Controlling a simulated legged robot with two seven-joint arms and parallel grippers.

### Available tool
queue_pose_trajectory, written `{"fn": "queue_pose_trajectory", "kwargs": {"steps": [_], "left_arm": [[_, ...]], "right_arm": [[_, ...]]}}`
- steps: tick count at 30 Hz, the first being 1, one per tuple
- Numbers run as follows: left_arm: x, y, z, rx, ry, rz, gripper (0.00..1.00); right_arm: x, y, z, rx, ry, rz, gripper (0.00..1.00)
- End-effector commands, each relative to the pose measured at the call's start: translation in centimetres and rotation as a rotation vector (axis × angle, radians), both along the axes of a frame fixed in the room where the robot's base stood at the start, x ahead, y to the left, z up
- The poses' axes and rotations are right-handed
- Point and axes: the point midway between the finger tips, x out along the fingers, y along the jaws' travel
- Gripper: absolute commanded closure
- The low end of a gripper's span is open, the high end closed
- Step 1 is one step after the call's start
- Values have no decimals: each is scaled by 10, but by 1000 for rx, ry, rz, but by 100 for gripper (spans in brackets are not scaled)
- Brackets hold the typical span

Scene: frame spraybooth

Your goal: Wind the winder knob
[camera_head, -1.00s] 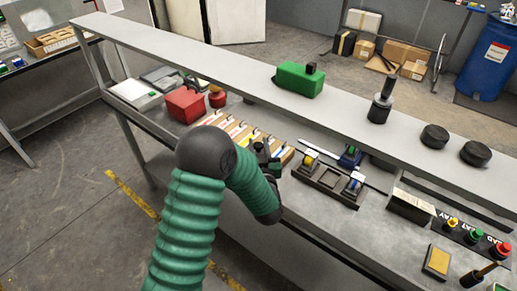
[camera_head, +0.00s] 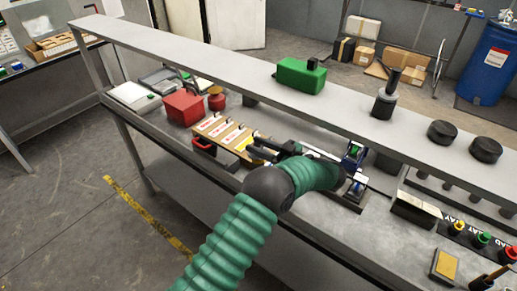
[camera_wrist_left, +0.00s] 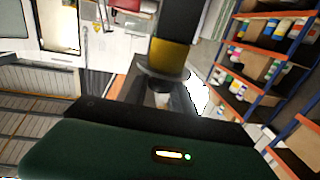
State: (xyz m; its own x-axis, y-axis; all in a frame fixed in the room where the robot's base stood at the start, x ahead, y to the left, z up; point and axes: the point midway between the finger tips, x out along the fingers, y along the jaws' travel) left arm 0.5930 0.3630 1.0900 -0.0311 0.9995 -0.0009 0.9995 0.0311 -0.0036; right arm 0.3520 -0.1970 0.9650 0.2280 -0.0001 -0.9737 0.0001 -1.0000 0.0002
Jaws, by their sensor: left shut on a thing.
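My left gripper (camera_head: 262,148) is a dark shape at the end of my green-sleeved arm, over the right end of the card board. It is shut on a yellow-and-black tool (camera_wrist_left: 170,57), which stands out from the jaws in the left wrist view. In the head view a bit of yellow shows beside the jaws. I cannot tell for sure which thing is the winder knob. A red box (camera_head: 184,106) and a red round-topped piece (camera_head: 216,98) stand left of the gripper, apart from it. My right gripper is not in view.
A black rack (camera_head: 348,198) with blue-handled tools (camera_head: 352,154) is partly hidden behind my arm. The wooden card board (camera_head: 225,133) lies left of the gripper. A raised shelf (camera_head: 225,72) runs behind, bearing a green block (camera_head: 300,76). Coloured buttons (camera_head: 483,239) are at right.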

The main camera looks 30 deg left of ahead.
Motion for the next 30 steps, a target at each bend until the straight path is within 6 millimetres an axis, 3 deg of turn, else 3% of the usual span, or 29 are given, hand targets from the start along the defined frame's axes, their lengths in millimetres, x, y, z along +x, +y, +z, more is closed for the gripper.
{"fn": "queue_pose_trajectory", "kwargs": {"steps": [12,29,30], "left_arm": [[1,0,0,2,-6,194,100],[1,0,2,3,-6,220,100],[1,0,2,3,-6,220,64]], "right_arm": [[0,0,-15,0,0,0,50],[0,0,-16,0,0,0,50],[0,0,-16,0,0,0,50]]}}
